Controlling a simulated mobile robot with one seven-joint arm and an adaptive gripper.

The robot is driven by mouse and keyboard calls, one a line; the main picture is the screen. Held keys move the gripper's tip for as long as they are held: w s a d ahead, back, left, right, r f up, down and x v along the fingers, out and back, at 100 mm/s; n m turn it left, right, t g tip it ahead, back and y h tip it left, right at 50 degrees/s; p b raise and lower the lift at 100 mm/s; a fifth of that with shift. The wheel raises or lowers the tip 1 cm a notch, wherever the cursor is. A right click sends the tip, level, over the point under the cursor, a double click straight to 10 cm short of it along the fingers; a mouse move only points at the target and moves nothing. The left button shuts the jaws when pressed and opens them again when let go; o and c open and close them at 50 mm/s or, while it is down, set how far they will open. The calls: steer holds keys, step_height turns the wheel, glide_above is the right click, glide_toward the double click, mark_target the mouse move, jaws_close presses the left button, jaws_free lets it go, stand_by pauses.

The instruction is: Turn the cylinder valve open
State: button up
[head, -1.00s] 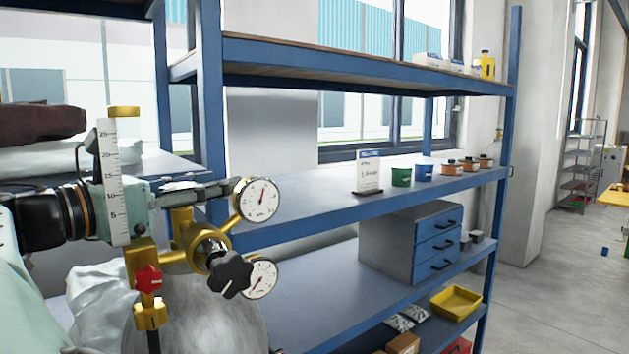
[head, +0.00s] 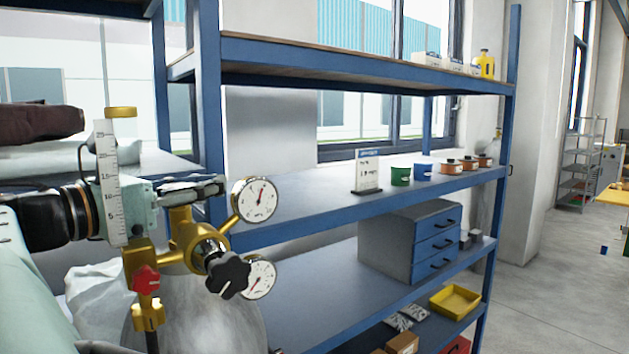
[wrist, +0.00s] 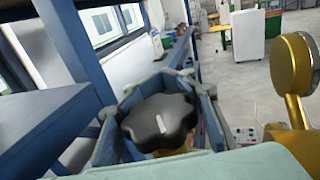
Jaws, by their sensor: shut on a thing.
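The cylinder valve's black lobed knob (wrist: 160,123), with a white mark on top, sits between the fingers of my gripper (wrist: 165,90) in the wrist view. My gripper is shut on it. In the head view my gripper (head: 205,187) lies level at the left, above the grey cylinder (head: 205,325), and its fingers hide the knob. The brass regulator (head: 185,232) carries two round white gauges (head: 254,200) and a separate black front knob (head: 228,275). A red knob (head: 145,279) is below the clear scaled flow tube (head: 112,190).
The scaled tube with its brass cap (head: 120,112) stands close in front of my gripper. A blue shelf unit (head: 350,215) is right behind the cylinder, with a sign, small pots and a drawer box (head: 385,250). Open floor (head: 550,275) lies to the right.

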steer(key=shift+a+y, duration=0.25)
steer(key=shift+y, duration=0.05)
steer(key=shift+c, duration=0.3)
steer(key=o, duration=1.2)
steer(key=shift+s+a, duration=0.1)
steer(key=shift+s, duration=0.05)
steer(key=v, duration=1.1)
steer(key=shift+s+a+f, duration=0.15)
steer(key=shift+s+f, duration=0.05)
steer(key=shift+s, duration=0.2)
